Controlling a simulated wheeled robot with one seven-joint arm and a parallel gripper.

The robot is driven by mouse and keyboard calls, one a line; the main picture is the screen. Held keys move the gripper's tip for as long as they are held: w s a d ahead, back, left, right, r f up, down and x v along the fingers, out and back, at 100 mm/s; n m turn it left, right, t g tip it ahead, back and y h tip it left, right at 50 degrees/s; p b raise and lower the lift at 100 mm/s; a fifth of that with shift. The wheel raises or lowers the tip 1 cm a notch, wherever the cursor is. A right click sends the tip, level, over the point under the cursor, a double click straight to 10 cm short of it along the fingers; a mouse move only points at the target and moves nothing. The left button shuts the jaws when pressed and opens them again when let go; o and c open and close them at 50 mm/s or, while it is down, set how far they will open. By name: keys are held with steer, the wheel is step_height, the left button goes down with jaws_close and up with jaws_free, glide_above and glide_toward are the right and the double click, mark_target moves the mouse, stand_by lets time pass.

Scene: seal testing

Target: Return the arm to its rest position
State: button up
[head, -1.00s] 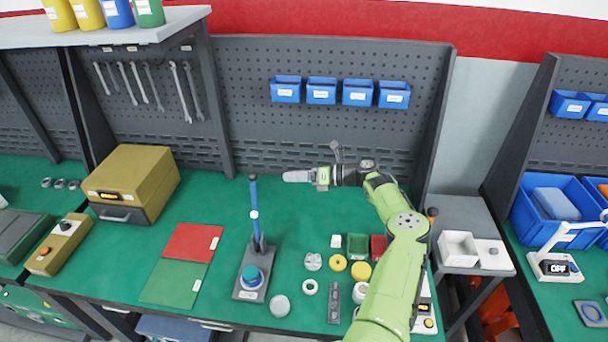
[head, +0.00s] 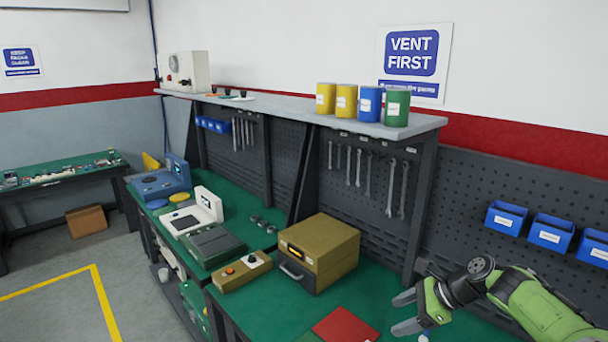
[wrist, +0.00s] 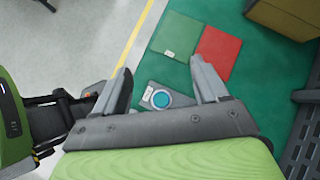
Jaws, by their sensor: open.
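My gripper (head: 405,313) shows at the lower right of the head view, on the end of my green arm, over the green bench. Its two fingers are apart with nothing between them. In the wrist view my gripper (wrist: 162,80) is also open and empty. Beyond its fingers, on the bench below, is a grey base with a round blue-green part (wrist: 161,98). In the head view the lower part of my arm is cut off by the frame edge.
A red mat (head: 345,327) and a tan box (head: 318,255) lie left of my gripper; a green mat (wrist: 175,35) shows in the wrist view. Blue bins (head: 551,232) hang on the pegboard behind my arm. A shelf (head: 290,112) with several coloured canisters juts out above the bench.

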steer(key=s+a+r+n+g+h+b, duration=0.25)
steer(key=s+a+n+h, duration=0.55)
steer(key=s+n, duration=0.4)
steer(key=s+n+t+b, duration=0.1)
steer(key=s+n, duration=0.3)
steer(key=s, duration=0.6)
steer(key=s+a+r+n+t+b, duration=0.1)
steer(key=s+n, duration=0.4)
steer(key=s, duration=0.5)
steer(key=shift+s+a+r+t+b, duration=0.35)
steer(key=shift+t+b, duration=0.3)
steer(key=shift+t, duration=0.6)
